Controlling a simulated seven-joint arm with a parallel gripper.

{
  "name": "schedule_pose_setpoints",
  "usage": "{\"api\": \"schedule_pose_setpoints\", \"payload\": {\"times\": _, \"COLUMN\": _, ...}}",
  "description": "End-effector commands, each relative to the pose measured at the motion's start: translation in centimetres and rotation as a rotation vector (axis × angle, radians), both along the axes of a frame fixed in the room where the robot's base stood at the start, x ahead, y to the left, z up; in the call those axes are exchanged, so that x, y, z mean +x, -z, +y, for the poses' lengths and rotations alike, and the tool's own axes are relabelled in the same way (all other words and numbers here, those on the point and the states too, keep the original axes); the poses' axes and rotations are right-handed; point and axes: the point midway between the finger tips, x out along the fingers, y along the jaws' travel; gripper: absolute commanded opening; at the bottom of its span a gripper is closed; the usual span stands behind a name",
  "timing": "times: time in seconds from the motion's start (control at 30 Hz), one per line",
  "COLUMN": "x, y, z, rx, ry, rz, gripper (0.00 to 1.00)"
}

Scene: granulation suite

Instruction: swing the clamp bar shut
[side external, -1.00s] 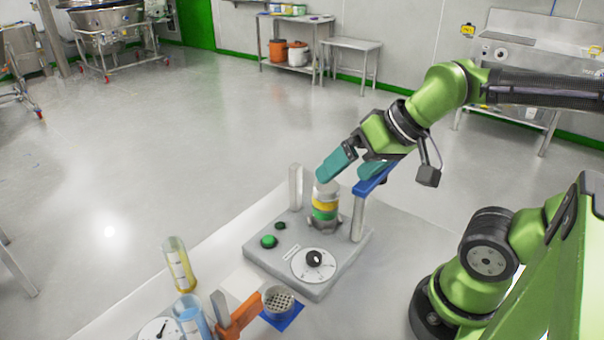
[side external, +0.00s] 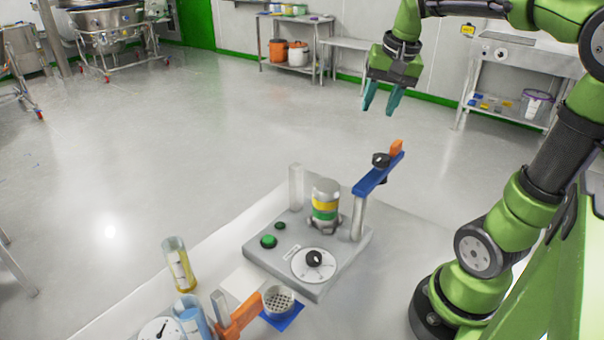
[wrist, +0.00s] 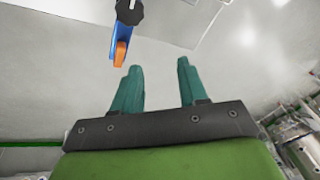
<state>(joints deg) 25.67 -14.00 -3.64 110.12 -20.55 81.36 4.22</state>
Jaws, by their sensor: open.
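The blue clamp bar (side external: 372,182) is pivoted on the right post (side external: 358,217) of a grey machine base (side external: 330,279). It points away from the left post (side external: 295,187), up and to the right, with a black knob (side external: 381,160) and an orange tip (side external: 397,148). A canister with yellow and green bands (side external: 325,206) stands between the posts, its top uncovered. My gripper (side external: 381,107) is open and empty, high above and behind the bar, touching nothing. In the wrist view the bar's orange tip (wrist: 120,53) shows ahead of the teal fingers (wrist: 158,80).
On the base are a dial (side external: 314,263) and a green button (side external: 268,241). In front stand a yellow tube (side external: 178,263), a blue tube (side external: 190,315), an orange-handled bar (side external: 241,316) and a perforated cup (side external: 279,301). The space around my gripper is free.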

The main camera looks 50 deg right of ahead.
Motion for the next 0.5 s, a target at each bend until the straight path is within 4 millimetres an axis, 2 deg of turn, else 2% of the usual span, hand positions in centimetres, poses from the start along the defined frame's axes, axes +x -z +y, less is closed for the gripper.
{"api": "schedule_pose_setpoints", "payload": {"times": 0.03, "x": -0.3, "y": -1.0, "z": -2.8, "rx": 0.019, "ry": 0.118, "rz": 0.056, "gripper": 0.43}}
{"api": "schedule_pose_setpoints", "payload": {"times": 0.1, "x": -1.0, "y": -2.3, "z": -5.4, "rx": 0.048, "ry": 0.264, "rz": 0.123, "gripper": 0.43}}
{"api": "schedule_pose_setpoints", "payload": {"times": 0.2, "x": -1.9, "y": -4.1, "z": -7.1, "rx": 0.082, "ry": 0.423, "rz": 0.184, "gripper": 0.43}}
{"api": "schedule_pose_setpoints", "payload": {"times": 0.33, "x": -2.6, "y": -5.9, "z": -6.8, "rx": 0.116, "ry": 0.529, "rz": 0.211, "gripper": 0.43}}
{"api": "schedule_pose_setpoints", "payload": {"times": 0.5, "x": -3.0, "y": -5.5, "z": -6.0, "rx": 0.149, "ry": 0.568, "rz": 0.235, "gripper": 0.43}}
